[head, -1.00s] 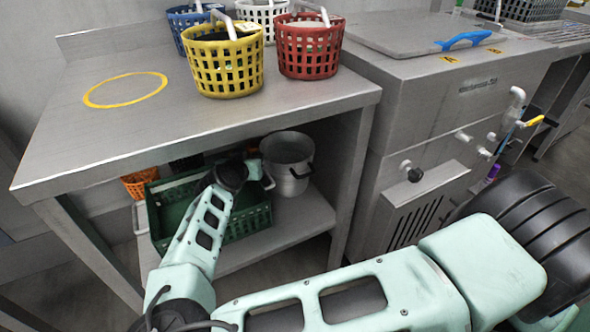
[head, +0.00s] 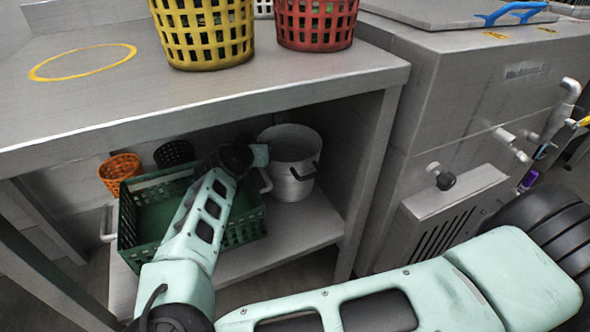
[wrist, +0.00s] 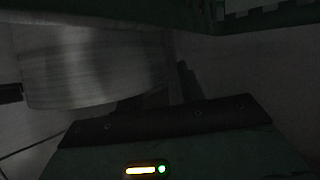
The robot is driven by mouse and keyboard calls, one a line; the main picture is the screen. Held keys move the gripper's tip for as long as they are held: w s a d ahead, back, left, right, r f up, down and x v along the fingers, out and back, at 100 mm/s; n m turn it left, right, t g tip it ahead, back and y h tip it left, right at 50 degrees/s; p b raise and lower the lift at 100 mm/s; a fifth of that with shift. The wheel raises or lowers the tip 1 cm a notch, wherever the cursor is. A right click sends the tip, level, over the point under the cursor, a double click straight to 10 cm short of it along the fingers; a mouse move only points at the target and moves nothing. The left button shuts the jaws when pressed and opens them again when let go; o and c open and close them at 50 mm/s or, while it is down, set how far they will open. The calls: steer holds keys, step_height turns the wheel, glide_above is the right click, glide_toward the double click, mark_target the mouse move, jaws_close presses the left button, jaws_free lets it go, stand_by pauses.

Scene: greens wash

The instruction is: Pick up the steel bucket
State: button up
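The steel bucket (head: 291,165) stands upright on the lower shelf under the steel table, with a dark handle on its right side. My arm reaches under the tabletop, over the green crate, and my gripper (head: 262,158) is at the bucket's left side. In the dark wrist view the bucket (wrist: 90,72) fills the upper left as a pale curved wall. My gripper's body crosses the bottom of that view; its dark fingers are hard to make out beside the bucket. Whether they touch it or are closed on it cannot be told.
The green crate (head: 130,215) lies on the shelf under my arm. An orange basket (head: 121,168) and a black basket (head: 174,153) stand behind it. The tabletop (head: 200,105) is close above, and a table leg (head: 367,180) stands right of the bucket. Yellow and red baskets are on top.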

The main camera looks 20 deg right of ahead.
jaws_close()
steer(key=shift+f, duration=0.1)
stand_by(1.3)
